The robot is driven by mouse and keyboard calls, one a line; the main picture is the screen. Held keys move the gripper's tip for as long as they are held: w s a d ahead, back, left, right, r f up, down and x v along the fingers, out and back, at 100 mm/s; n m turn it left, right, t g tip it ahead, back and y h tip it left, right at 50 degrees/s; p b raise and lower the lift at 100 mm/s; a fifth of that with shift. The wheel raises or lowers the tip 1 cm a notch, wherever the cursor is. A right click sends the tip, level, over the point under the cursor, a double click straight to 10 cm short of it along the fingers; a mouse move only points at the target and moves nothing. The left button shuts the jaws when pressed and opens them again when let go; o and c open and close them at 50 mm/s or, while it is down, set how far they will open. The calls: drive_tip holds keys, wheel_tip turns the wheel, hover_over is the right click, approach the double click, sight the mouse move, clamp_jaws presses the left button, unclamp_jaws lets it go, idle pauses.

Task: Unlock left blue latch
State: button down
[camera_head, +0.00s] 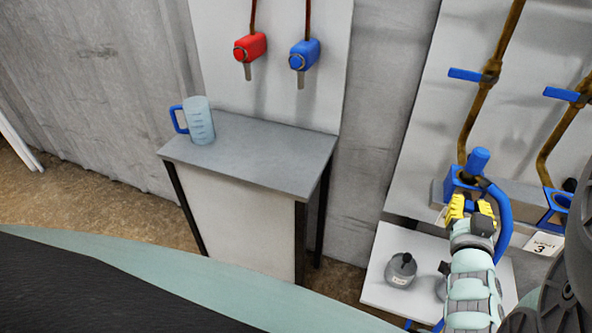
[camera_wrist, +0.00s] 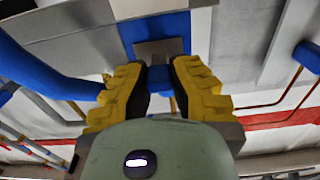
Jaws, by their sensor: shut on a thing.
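The left blue latch (camera_head: 460,181) is a blue bracket at the foot of the left brown pipe, on a grey ledge at the right. Blue bracket parts also show at the top of the wrist view (camera_wrist: 133,33), beyond the fingers. My gripper (camera_head: 470,206) has yellow fingers and is at the latch's lower front. In the wrist view, my gripper (camera_wrist: 159,78) is shut on a blue part of the latch, which shows in the gap between the fingers. The fingers hide most of the held part.
A thick blue hose (camera_head: 503,215) curves down just right of my gripper. A second blue latch (camera_head: 556,214) is farther right. Blue valve handles (camera_head: 465,75) sit on the pipes above. Grey pots (camera_head: 400,270) stand on the low shelf. A side table (camera_head: 260,157) holds a jug (camera_head: 201,120).

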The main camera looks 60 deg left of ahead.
drive_tip(key=c, duration=0.8)
unclamp_jaws()
drive_tip(key=shift+s+d, duration=0.1)
drive_tip(key=shift+v, duration=3.65)
